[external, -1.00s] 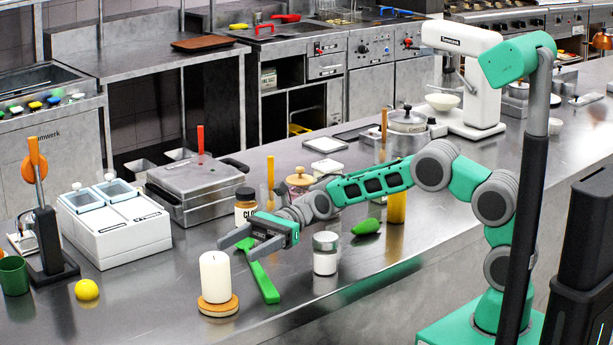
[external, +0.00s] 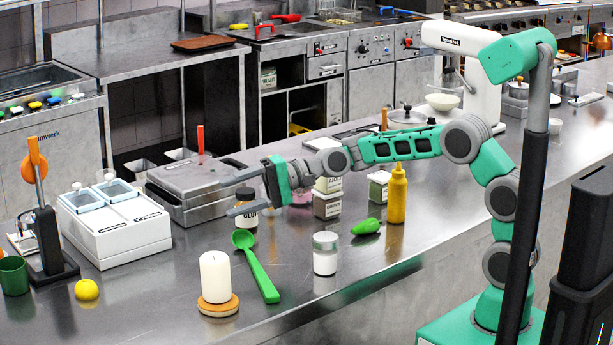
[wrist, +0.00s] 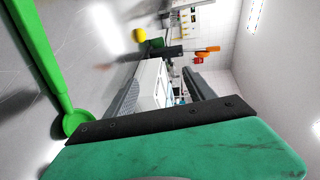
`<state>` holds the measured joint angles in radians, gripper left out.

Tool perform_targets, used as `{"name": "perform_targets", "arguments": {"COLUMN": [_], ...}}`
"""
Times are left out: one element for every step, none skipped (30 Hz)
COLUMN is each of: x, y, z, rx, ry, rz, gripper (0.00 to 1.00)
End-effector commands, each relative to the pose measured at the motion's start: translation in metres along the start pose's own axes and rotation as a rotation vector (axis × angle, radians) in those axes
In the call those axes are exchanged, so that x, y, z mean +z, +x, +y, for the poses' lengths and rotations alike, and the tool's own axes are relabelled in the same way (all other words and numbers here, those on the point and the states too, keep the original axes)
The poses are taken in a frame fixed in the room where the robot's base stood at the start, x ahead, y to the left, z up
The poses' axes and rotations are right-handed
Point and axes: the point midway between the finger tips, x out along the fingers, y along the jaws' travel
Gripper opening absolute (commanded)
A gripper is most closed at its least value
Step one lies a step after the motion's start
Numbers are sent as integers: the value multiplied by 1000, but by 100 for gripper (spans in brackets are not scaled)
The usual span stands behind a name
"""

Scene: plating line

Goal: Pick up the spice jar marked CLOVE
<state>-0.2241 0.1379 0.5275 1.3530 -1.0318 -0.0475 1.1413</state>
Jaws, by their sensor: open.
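The spice jar (external: 246,220) with a dark lid stands upright on the steel counter; its label shows only "CLO", the rest being covered. My gripper (external: 228,197) is open and empty, turned sideways with one finger above the other. In the external view its lower finger crosses in front of the jar, and the lid shows between the two fingers. I cannot tell whether they touch. In the wrist view both fingers are apart (wrist: 163,68) and no jar shows between them.
Stacked spice boxes (external: 327,208), a yellow bottle (external: 397,195) and a green pepper (external: 366,227) are to the right. A grill press (external: 195,190) is behind left.

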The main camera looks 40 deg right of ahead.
Motion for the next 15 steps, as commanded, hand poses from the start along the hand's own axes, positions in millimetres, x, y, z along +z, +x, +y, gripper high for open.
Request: {"name": "perform_targets", "arguments": {"x": [-18, -30, -45, -56, -67, -80, -90, -100, -111, -118, -124, -125, -122, -122, -122], "y": [-13, -20, -31, -40, -49, -62, -72, -83, -96, -104, -112, -111, -106, -103, -100], "z": [0, 1, 4, 6, 8, 11, 13, 15, 17, 20, 21, 49, 71, 84, 95], "rx": [25, 47, 86, 119, 157, 213, 259, 307, 372, 417, 458, 485, 480, 476, 474], "ry": [-170, -289, -445, -562, -678, -832, -945, -1053, -1185, -1271, -1346, -1375, -1366, -1367, -1371], "rz": [61, 97, 142, 172, 199, 230, 248, 262, 274, 277, 278, 263, 261, 263, 266], "gripper": [63, 63, 63, 63, 63, 63, 63, 63, 63, 63, 63, 63, 63, 63, 63]}}
